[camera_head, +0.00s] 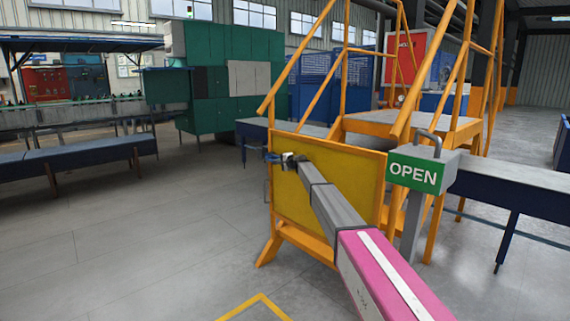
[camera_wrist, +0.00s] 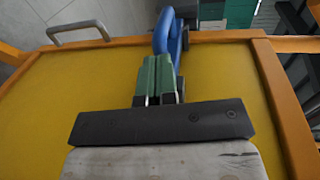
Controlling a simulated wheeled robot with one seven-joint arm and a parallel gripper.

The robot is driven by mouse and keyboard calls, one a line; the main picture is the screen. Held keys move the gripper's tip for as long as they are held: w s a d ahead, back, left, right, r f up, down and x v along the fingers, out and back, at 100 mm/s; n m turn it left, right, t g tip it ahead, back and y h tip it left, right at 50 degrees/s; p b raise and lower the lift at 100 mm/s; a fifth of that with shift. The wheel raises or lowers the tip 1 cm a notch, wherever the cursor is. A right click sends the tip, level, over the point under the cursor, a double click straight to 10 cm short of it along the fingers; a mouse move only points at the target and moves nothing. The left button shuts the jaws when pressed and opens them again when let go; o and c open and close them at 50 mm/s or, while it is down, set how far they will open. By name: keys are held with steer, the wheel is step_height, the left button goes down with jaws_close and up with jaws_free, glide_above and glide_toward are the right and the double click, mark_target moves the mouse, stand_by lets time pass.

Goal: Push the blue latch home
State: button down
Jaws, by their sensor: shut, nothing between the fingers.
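The blue latch (camera_head: 271,157) sits at the left edge of the yellow panel (camera_head: 335,180) with an orange frame. In the wrist view the latch (camera_wrist: 166,35) is a blue loop at the frame's edge, just beyond my fingertips. My gripper (camera_head: 289,159) reaches across the panel's face to the latch. In the wrist view its green-padded fingers (camera_wrist: 158,62) are shut with nothing between them. The fingertips overlap the lower part of the loop; I cannot tell whether they touch it. The far side of the latch is hidden.
A grey metal handle (camera_wrist: 78,28) stands off the panel's edge. A grey box with a green OPEN sign (camera_head: 412,173) stands right of the panel. Orange stairs with railings (camera_head: 408,120) rise behind. The floor (camera_head: 150,235) to the left is clear.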

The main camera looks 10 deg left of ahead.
steer(key=shift+w+a+f, duration=0.1)
steer(key=shift+w+a, duration=0.1)
steer(key=shift+a, duration=0.1)
steer(key=x, duration=0.3)
steer(key=r+x, duration=0.1)
steer(key=x, duration=0.1)
steer(key=shift+w+a, duration=0.3)
steer(key=v, duration=1.4)
steer(key=shift+s, duration=0.25)
steer(key=shift+d, duration=0.15)
